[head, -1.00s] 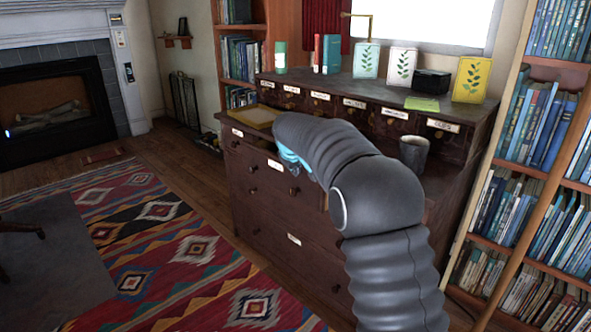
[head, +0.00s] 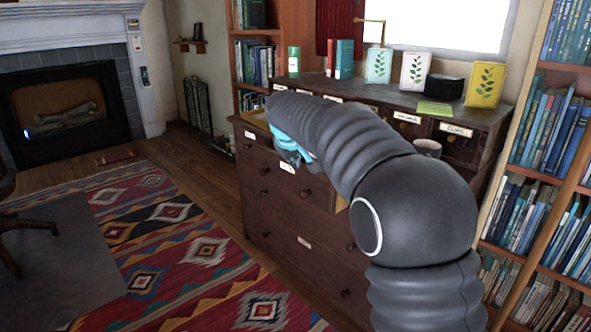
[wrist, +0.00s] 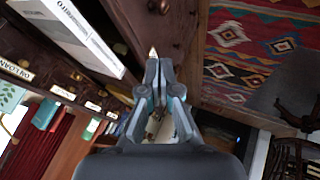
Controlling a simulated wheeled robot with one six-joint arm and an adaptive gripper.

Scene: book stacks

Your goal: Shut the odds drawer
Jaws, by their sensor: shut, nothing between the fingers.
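The odds drawer cannot be picked out by its label; the labels on the dark wooden chest (head: 290,215) are too small to read in the head view. A drawer label (head: 287,168) shows just below my gripper (head: 296,152) on the upper front. My arm hides much of the chest's right side.
Cards, books and a black box (head: 444,86) stand on the chest's upper level, with a grey cup (head: 428,148) lower at right. A bookcase (head: 550,170) stands close at right. A chair (head: 22,215) is at far left.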

